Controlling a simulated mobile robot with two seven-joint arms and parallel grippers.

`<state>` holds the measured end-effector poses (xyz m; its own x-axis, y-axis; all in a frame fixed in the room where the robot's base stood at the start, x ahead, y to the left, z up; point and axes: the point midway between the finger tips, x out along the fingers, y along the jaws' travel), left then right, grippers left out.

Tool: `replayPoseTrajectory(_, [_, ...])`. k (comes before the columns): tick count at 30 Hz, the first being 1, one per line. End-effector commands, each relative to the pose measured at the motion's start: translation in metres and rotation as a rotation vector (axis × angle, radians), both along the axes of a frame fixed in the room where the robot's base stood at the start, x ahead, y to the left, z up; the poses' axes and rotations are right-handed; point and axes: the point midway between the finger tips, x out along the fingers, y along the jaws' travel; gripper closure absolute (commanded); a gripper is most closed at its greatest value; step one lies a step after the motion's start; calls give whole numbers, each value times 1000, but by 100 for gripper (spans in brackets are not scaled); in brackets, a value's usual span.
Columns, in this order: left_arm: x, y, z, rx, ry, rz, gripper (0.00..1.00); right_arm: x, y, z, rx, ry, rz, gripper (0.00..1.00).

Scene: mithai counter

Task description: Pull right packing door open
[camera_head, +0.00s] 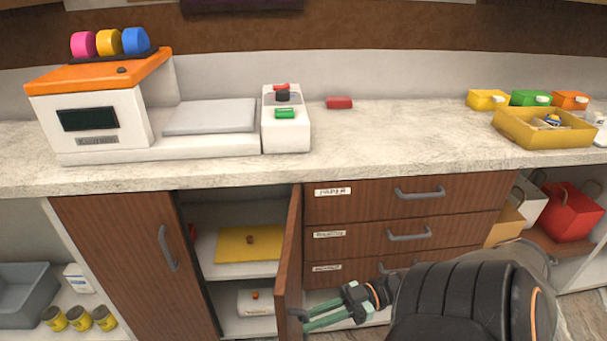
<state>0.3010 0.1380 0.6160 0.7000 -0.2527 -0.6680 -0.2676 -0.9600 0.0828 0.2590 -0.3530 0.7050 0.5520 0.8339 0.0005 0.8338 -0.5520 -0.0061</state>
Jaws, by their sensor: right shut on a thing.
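The right packing door (290,262) is brown wood and stands swung outward, seen nearly edge-on, with the cabinet behind it open. My right gripper (309,320) reaches in from the lower right. Its green fingers are shut at the door's handle (299,314), low on the door's outer face; the fingers and the picture's edge hide part of this grip. The left packing door (137,262) is closed, with a grey handle (167,248). My left gripper is not in view.
Inside the cabinet are a yellow board (240,247) with a brown knob and a white box (257,301) below. Labelled drawers (360,237) with grey handles stand right of the door. Above, the counter (380,125) holds an orange-topped machine (95,110) and several small boxes.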

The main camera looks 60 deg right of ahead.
Motion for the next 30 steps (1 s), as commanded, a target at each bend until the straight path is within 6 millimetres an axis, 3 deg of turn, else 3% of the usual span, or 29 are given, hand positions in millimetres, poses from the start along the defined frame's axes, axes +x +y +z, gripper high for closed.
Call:
replayPoseTrajectory(11, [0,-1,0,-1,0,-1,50,1,-3,0,-4,-1,-9,100])
replayPoseTrajectory(12, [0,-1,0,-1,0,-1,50,1,-3,0,-4,-1,-9,82])
replayPoseTrajectory(20, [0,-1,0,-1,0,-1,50,1,-3,0,-3,-1,-6,53])
replayPoseTrajectory(30, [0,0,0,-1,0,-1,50,-3,-7,-1,-2,0,-5,53])
